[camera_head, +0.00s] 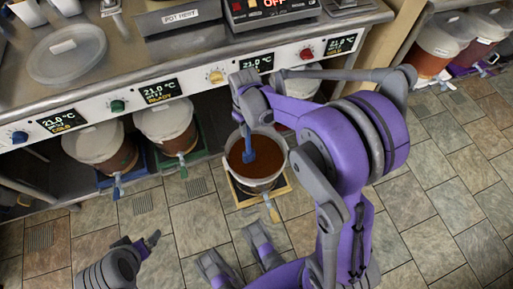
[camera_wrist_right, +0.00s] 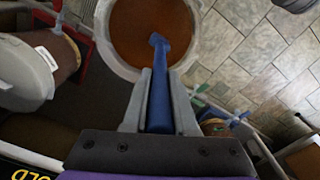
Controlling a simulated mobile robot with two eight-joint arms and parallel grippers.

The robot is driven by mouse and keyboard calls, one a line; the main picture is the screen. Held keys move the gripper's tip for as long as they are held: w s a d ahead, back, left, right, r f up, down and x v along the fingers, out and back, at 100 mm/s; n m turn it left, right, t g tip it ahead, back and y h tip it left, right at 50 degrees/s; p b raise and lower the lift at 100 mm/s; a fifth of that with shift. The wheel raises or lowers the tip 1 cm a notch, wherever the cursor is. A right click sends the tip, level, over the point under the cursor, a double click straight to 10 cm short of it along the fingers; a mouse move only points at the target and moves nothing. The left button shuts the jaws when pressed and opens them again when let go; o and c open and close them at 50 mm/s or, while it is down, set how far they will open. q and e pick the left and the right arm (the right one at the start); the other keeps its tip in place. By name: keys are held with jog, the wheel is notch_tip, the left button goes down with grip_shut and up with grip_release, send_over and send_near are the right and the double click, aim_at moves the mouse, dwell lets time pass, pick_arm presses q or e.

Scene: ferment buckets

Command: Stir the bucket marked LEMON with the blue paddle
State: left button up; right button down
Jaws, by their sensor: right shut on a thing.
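My right gripper (camera_head: 246,120) is shut on the blue paddle (camera_head: 248,148). In the right wrist view the paddle's handle (camera_wrist_right: 160,100) runs between the two fingers (camera_wrist_right: 160,78). The paddle's lower end is inside the rim of an open bucket (camera_head: 282,168) of brown liquid, also in the wrist view (camera_wrist_right: 107,42). It seems to meet the liquid near the middle; its depth is hidden. No LEMON marking is readable on this bucket. My left gripper (camera_head: 150,240) is low at the left, away from the buckets; its jaw opening is unclear.
The bucket stands on a yellow-edged base (camera_head: 236,192) with a yellow tap (camera_head: 272,211) in front. Lidded buckets (camera_head: 166,120) stand under the counter to its left. A clear round lid (camera_head: 67,53) lies on the counter.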

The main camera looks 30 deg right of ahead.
notch_tip(320, 180, up, 7)
jog(key=p, duration=0.4)
jog(key=shift+r, duration=0.1)
jog(key=shift+r+p, duration=1.15)
jog(key=shift+r, duration=0.1)
jog(key=shift+r+p, duration=1.4)
jog(key=shift+r, duration=0.65)
jog(key=shift+w+a, duration=0.1)
